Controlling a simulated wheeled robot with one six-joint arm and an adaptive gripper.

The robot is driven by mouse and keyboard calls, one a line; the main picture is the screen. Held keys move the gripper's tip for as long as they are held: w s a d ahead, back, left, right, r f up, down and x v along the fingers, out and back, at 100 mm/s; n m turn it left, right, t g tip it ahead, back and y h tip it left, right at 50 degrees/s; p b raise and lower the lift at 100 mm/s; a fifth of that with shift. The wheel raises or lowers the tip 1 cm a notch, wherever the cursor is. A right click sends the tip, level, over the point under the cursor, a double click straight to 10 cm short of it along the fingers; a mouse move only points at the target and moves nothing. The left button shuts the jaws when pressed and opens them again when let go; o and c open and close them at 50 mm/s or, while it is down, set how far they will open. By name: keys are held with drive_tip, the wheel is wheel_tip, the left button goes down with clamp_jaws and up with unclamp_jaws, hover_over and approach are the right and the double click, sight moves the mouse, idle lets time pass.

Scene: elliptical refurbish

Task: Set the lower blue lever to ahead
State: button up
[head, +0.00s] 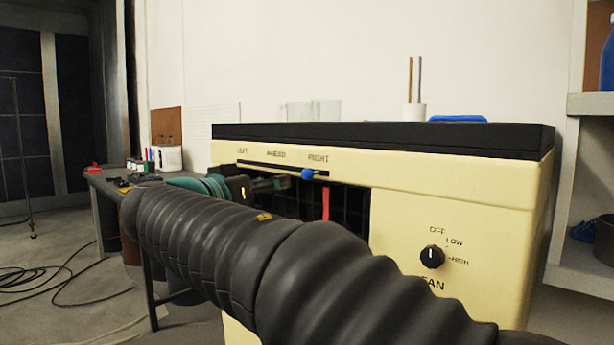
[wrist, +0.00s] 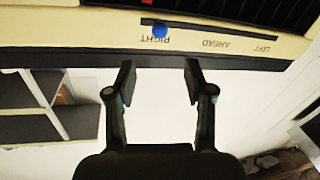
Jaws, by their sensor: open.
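The blue lever (head: 308,174) is a round knob in a dark slot on the front of a cream cabinet (head: 480,205). Labels LEFT, AHEAD and RIGHT run above the slot, and the knob stands under RIGHT. In the wrist view, where the labels appear upside down, the blue lever (wrist: 160,31) is also by RIGHT. My gripper (head: 284,183) is just left of the knob in the head view. In the wrist view my gripper (wrist: 159,68) has its fingers spread with nothing between them, and the knob lies beyond the fingertips. No other blue lever shows.
A black fan dial (head: 432,257) is at the lower right of the cabinet front. A red strip (head: 326,201) hangs before the dark grille. A cluttered table (head: 105,180) stands left, shelves (head: 590,105) right. My arm covers much of the cabinet's lower front.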

sight(304, 175)
drive_tip(key=p+x, duration=0.1)
drive_tip(key=x, duration=1.2)
drive_tip(key=shift+w+d, duration=0.25)
clamp_jaws()
